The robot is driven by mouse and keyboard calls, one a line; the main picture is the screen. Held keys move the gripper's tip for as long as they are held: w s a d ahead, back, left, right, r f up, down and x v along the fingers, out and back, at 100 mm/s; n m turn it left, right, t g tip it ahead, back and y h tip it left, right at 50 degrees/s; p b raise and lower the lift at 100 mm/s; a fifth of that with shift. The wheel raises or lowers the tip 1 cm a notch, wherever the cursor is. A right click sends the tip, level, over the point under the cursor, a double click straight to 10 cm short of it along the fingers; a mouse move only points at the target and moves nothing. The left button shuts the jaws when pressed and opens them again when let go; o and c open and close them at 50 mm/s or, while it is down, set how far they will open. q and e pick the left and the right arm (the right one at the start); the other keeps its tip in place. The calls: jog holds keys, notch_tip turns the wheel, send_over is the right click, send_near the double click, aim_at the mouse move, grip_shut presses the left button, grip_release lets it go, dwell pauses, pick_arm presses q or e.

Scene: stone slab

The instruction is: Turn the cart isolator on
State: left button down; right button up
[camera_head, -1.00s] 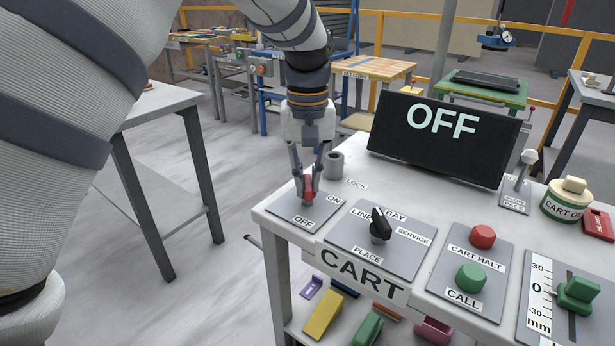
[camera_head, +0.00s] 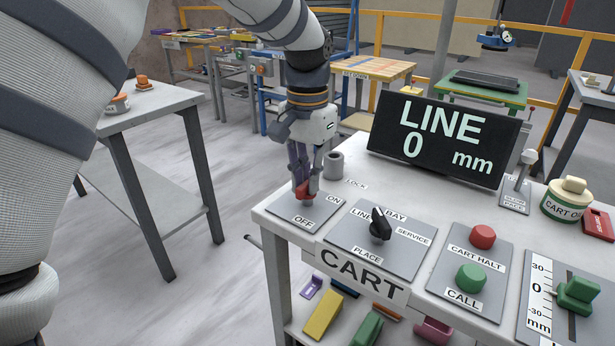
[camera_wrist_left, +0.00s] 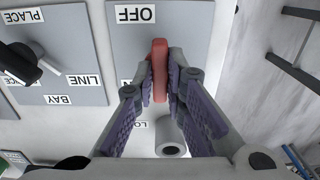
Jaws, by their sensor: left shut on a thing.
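The cart isolator is a red handle (camera_head: 304,190) on a grey plate (camera_head: 285,208) marked ON and OFF, at the left corner of the cart panel. My left gripper (camera_head: 305,185) comes down from above and is shut on the red handle. In the left wrist view the red handle (camera_wrist_left: 159,70) stands between the fingers of the left gripper (camera_wrist_left: 160,80). The display (camera_head: 440,138) reads LINE 0 mm. My right gripper is not in view.
A grey cylinder (camera_head: 333,165) stands behind the plate, by the LOCK label. A black selector knob (camera_head: 380,226), a red button (camera_head: 483,237) and a green button (camera_head: 470,277) lie to the right. A grey table (camera_head: 160,105) stands at the left.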

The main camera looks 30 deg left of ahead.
aim_at(307, 182)
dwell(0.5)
pick_arm(q)
jog(key=c, duration=1.6)
grip_release()
jog(key=shift+c, duration=0.2)
notch_tip(307, 182, up, 12)
